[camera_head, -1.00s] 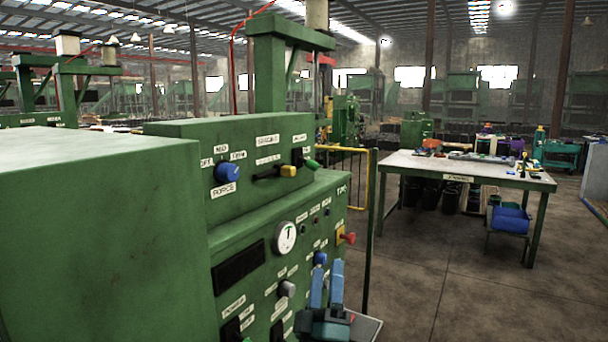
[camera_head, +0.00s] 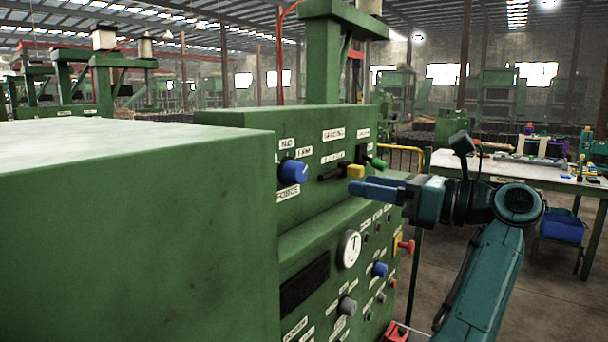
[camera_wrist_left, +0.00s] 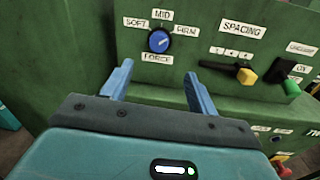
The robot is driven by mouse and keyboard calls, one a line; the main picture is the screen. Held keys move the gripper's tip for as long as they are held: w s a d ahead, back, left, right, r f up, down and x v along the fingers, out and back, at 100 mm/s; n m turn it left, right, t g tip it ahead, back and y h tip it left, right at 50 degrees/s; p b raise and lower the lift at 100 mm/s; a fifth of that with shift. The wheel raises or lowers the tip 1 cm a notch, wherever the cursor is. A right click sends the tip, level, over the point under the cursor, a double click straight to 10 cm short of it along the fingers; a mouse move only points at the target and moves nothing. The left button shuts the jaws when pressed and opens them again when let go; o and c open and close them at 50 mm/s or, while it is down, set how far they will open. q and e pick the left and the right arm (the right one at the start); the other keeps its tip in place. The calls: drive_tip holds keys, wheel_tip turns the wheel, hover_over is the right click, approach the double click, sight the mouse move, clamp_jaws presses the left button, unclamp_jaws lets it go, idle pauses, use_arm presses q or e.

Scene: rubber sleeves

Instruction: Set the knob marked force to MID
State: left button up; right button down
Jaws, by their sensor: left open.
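The force knob (camera_head: 293,171) is a round blue knob on the upper green panel, with a FORCE label below it. In the left wrist view the knob (camera_wrist_left: 159,40) has SOFT at its left, MID above and FIRM at its right. Its pale mark appears to point up and right, towards FIRM. My left gripper (camera_head: 360,187) is open and empty, in front of the panel and to the right of the knob in the head view. In the left wrist view its fingertips (camera_wrist_left: 159,70) lie below the knob, apart from it. My right gripper is not in view.
Right of the knob are a yellow-tipped spacing lever (camera_head: 354,171) and a green handle (camera_head: 376,163). Below are a gauge (camera_head: 349,248), a grey knob (camera_head: 347,306), a blue knob (camera_head: 380,269) and a red button (camera_head: 406,246). A workbench (camera_head: 480,163) stands behind at right.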

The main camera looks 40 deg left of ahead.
sight(303, 175)
use_arm(q)
drive_tip(key=a+p, duration=0.1)
drive_tip(key=a, duration=0.3)
drive_tip(key=s+a+p, duration=0.1)
drive_tip(key=a, duration=0.3)
drive_tip(key=s+a+p, duration=0.1)
drive_tip(key=a, duration=0.2)
drive_tip(key=shift+s+a+r, duration=0.15)
drive_tip(key=shift+s+a, duration=0.05)
drive_tip(key=shift+a, duration=0.65)
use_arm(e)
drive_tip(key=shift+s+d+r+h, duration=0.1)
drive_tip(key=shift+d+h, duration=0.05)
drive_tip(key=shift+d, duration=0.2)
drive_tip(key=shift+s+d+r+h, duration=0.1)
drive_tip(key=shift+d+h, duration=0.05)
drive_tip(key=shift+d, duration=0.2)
